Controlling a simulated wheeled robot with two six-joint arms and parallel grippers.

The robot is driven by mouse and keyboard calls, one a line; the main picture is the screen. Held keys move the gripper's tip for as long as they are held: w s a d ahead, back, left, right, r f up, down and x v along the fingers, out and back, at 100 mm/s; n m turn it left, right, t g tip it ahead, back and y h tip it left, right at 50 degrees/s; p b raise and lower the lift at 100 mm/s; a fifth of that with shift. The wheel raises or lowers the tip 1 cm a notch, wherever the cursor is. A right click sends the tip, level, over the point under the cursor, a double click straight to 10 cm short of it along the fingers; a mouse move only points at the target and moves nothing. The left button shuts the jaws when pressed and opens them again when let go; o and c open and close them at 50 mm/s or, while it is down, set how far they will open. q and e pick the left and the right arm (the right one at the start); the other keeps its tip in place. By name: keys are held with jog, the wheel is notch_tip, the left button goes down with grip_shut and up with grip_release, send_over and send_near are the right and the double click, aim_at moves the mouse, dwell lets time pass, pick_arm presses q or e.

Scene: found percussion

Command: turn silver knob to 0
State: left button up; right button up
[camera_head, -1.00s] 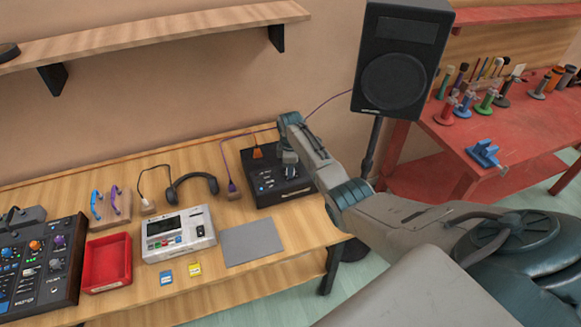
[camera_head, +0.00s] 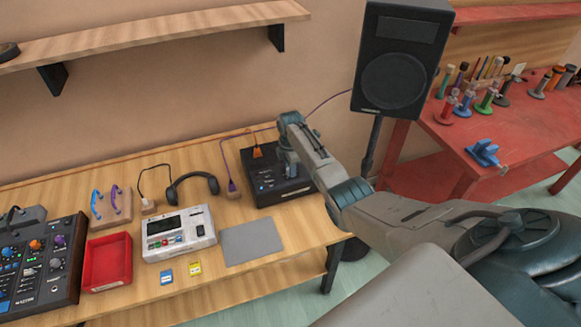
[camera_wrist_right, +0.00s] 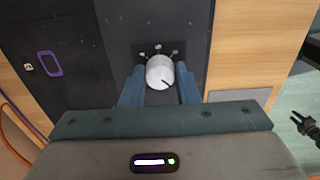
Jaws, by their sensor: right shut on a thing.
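The silver knob (camera_wrist_right: 160,71) stands on the top of a black box (camera_wrist_right: 115,25), with small pale marks on the panel around its far side. A dark line shows on the knob's near right part. My right gripper (camera_wrist_right: 160,85) is shut on the knob, one blue finger on each side. In the head view the black box (camera_head: 262,187) sits at the right end of the wooden table, and my right gripper (camera_head: 291,172) reaches down onto its right part, hiding the knob there.
An orange plug (camera_head: 257,152) and a purple plug (camera_head: 233,190) are close to the box. A grey mat (camera_head: 251,241), a white device (camera_head: 179,234), headphones (camera_head: 191,186) and a red tray (camera_head: 107,262) lie left of it. A speaker (camera_head: 400,60) stands behind my right arm.

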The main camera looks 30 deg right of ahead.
jog(key=shift+w+r, duration=0.1)
jog(key=o, duration=1)
notch_tip(320, 180, up, 11)
jog(key=b, duration=0.3)
